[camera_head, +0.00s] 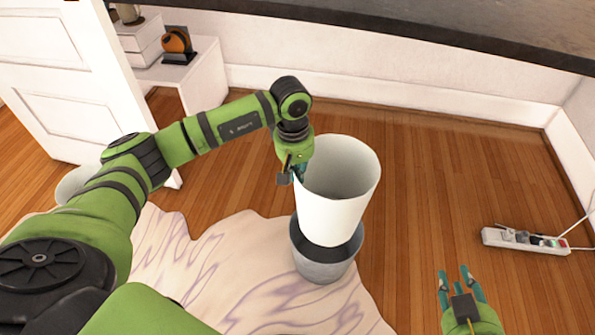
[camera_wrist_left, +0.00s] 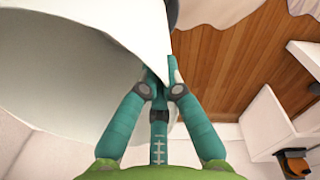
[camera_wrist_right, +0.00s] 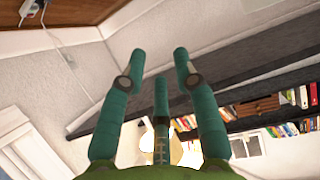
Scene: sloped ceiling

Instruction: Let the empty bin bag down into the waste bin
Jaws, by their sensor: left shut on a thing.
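The empty bin bag (camera_head: 338,205) is a white, open-topped tube shape. It stands upright above the grey waste bin (camera_head: 322,263), its lower end at or within the bin's dark rim; the exact depth is hidden. My left gripper (camera_head: 299,172) is shut on the bag's upper left rim. In the left wrist view the fingers (camera_wrist_left: 163,85) pinch the edge of the white bag (camera_wrist_left: 90,75). My right gripper (camera_head: 461,283) is apart from both, at the lower right, with its fingers spread and empty. The right wrist view shows the same open fingers (camera_wrist_right: 158,75).
A pale purple-veined rug (camera_head: 220,270) lies under the bin. A white power strip (camera_head: 525,240) with cables lies on the floor at the right. A white side table (camera_head: 185,75) and a door (camera_head: 60,70) stand at the left.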

